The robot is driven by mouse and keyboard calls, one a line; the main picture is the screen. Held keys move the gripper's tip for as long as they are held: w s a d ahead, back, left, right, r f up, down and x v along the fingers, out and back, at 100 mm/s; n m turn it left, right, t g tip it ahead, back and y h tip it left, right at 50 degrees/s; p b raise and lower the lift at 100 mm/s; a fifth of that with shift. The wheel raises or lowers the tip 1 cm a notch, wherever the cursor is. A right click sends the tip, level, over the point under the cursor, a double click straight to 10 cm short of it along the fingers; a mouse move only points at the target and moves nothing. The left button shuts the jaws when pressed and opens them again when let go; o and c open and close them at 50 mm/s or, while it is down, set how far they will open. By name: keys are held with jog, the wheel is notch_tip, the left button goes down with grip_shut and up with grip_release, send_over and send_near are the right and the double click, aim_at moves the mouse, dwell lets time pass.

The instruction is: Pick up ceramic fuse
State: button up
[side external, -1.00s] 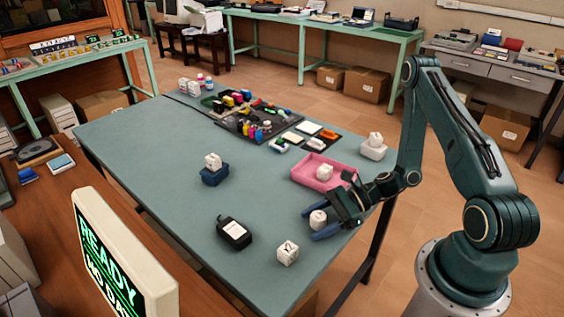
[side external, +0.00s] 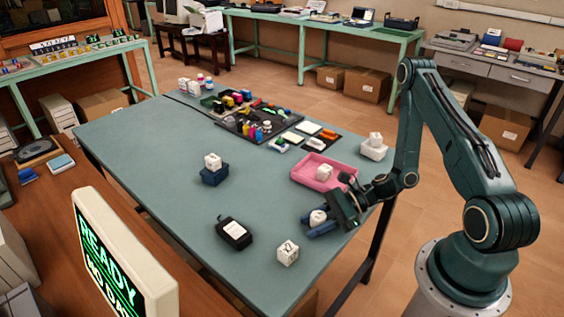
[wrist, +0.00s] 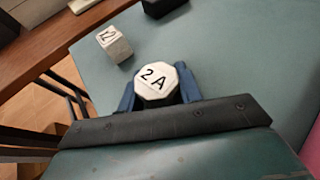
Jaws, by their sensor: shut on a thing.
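The ceramic fuse is a white, faceted piece (wrist: 156,82) marked "2 A" in the wrist view. It sits between the two blue fingers of my gripper (wrist: 157,88), one finger on each side. In the side view my gripper (side external: 318,224) is low over the near right part of the table, shut on the white fuse (side external: 317,217). Whether the fuse touches the table is hard to tell.
A pink tray (side external: 310,180) holds a white piece (side external: 324,172). White pieces also sit on a blue block (side external: 215,178) and a white block (side external: 374,152).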

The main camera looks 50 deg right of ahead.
aim_at(315, 216)
jog(key=shift+r, duration=0.1)
notch_tip(315, 216, up, 20)
dwell(1.4)
dwell(0.6)
